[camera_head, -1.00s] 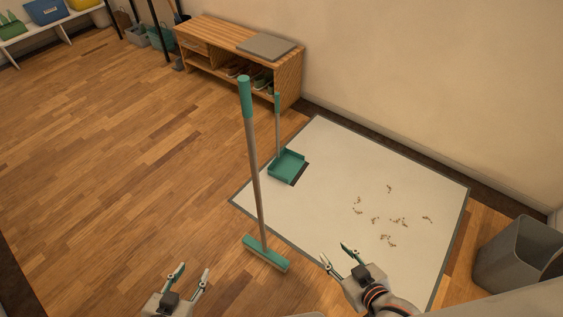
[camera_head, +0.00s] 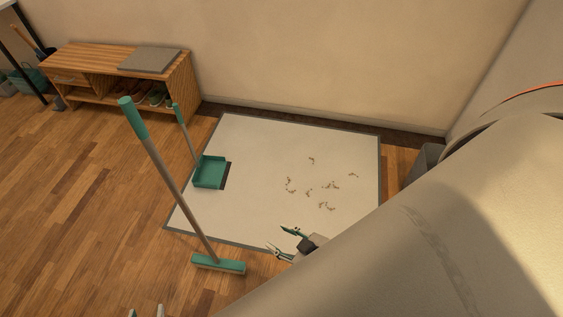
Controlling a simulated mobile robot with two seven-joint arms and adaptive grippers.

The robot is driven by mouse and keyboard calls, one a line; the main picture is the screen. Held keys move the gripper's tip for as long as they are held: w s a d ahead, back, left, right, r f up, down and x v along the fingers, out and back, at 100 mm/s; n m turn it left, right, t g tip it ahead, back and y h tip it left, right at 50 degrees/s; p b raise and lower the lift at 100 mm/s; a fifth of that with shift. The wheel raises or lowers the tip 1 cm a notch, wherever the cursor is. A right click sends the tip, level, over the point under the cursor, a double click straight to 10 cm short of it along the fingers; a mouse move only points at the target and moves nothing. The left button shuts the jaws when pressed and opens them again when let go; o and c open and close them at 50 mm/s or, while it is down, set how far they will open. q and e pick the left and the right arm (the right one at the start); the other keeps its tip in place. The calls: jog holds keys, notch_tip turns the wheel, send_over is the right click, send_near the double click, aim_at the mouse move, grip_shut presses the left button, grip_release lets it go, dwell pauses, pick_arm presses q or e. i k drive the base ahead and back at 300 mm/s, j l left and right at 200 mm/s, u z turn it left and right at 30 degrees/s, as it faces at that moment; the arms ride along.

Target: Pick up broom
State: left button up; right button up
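The broom (camera_head: 171,177) stands upright on the wood floor, leaning a little, with a teal grip at the top of its grey pole and a teal head (camera_head: 218,263) at the floor by the mat's front edge. My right gripper (camera_head: 282,242) is open and empty, to the right of the broom head and apart from it. My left gripper (camera_head: 146,312) shows only its fingertips at the bottom edge, spread apart with nothing between them, left of and below the broom head.
A teal dustpan (camera_head: 210,172) with an upright handle stands on the white mat (camera_head: 262,155). Crumbs (camera_head: 308,193) lie scattered on the mat. A wooden shoe bench (camera_head: 184,88) stands by the wall. A grey bin (camera_head: 424,160) is mostly hidden behind my large arm. Floor at left is clear.

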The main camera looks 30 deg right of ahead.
aim_at(211, 262)
jog(key=l+u, duration=0.15)
jog(key=l, duration=0.35)
jog(key=l+u, duration=0.15)
jog(key=l, duration=0.3)
jog(key=k+l+u, duration=0.2)
jog(key=l, duration=0.3)
jog(key=l+u, duration=0.15)
jog(key=l, duration=0.35)
jog(key=k+l+u, duration=0.15)
jog(key=l, duration=0.3)
jog(key=l+u, duration=0.15)
jog(key=l, duration=0.3)
jog(key=k, duration=0.05)
